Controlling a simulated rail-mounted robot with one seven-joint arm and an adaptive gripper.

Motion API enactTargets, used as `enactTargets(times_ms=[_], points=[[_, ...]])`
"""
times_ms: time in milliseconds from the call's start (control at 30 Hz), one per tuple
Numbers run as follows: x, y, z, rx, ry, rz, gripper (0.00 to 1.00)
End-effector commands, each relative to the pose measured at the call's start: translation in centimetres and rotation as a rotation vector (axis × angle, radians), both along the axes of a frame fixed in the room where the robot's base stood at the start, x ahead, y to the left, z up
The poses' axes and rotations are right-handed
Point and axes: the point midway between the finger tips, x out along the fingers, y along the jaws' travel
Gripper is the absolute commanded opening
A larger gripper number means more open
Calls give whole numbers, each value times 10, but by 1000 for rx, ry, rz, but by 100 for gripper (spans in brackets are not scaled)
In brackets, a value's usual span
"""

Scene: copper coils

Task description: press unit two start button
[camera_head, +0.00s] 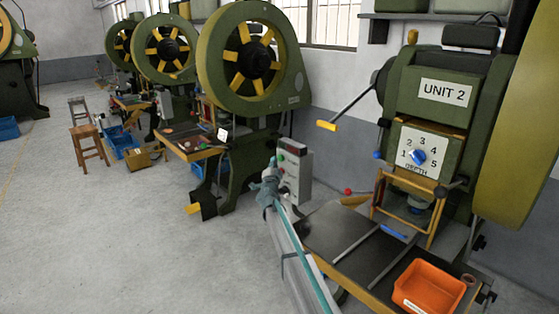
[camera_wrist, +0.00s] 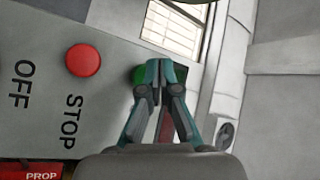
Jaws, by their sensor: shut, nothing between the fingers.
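The grey control box (camera_head: 297,178) stands left of the press labelled UNIT 2 (camera_head: 447,92). In the wrist view its panel (camera_wrist: 40,110) carries a red button (camera_wrist: 83,60) marked STOP and the word OFF. A green button (camera_wrist: 138,75) shows partly behind my gripper's fingertips; its label is hidden. My gripper (camera_wrist: 153,68) is shut and empty, with its fingertips over the edge of the green button. I cannot tell whether they touch it. In the head view my gripper (camera_head: 269,168) is just left of the box.
The UNIT 2 press has a depth dial (camera_head: 417,156) and a work table (camera_head: 340,238) with an orange bin (camera_head: 430,287). More green presses (camera_head: 250,62) stand behind on the left. A red panel marked PROP (camera_wrist: 40,172) shows in the wrist view.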

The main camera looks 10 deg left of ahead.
Motion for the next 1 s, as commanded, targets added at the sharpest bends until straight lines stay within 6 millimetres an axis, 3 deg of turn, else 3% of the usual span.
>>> enactTargets(times_ms=[1000], points=[[8, -7, 0, 0, 0, 0, 0]])
